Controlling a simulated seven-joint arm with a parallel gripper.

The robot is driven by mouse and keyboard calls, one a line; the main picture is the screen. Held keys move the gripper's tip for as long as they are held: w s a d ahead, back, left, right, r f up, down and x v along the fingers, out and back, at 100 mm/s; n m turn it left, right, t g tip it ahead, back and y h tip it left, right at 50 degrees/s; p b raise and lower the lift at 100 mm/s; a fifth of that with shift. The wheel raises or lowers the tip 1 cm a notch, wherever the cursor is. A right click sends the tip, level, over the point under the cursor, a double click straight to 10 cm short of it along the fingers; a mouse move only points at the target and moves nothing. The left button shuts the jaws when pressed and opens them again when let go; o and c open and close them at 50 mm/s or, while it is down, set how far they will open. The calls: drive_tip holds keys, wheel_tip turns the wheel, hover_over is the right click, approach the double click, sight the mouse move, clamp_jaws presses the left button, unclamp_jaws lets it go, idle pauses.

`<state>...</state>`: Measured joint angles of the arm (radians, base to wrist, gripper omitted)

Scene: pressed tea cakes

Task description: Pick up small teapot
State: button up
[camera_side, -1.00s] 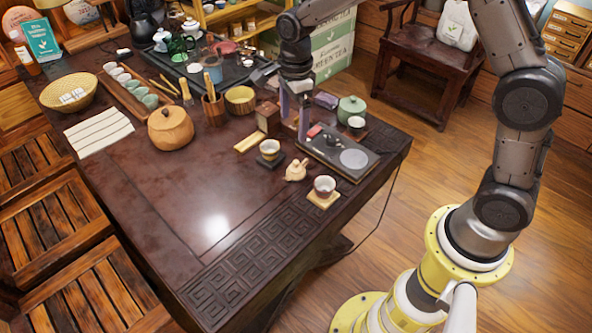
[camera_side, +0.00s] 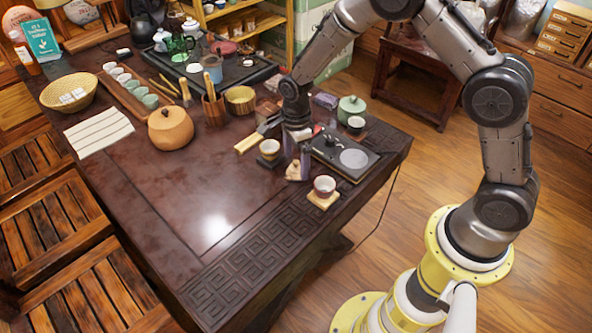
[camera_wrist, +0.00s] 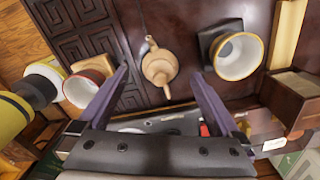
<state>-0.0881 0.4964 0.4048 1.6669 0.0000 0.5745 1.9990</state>
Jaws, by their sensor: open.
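The small teapot (camera_wrist: 159,68) is a tan, round-bodied pot seen from above in the wrist view, with its spout and handle along the picture's vertical. It stands on the dark table between the tips of my open gripper (camera_wrist: 158,82), touching neither finger as far as I can see. In the side view the teapot (camera_side: 294,175) is partly hidden behind my gripper (camera_side: 297,165), whose fingers reach down around or just above it.
A cup on a wooden coaster (camera_side: 323,187) stands close on the right, and a cup on a dark coaster (camera_side: 269,149) close on the left. A black tray (camera_side: 345,152) lies just behind. The table's front left is clear.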

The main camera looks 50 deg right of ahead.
drive_tip(key=shift+f, duration=1.1)
drive_tip(key=c, duration=1.5)
drive_tip(key=shift+r, duration=0.1)
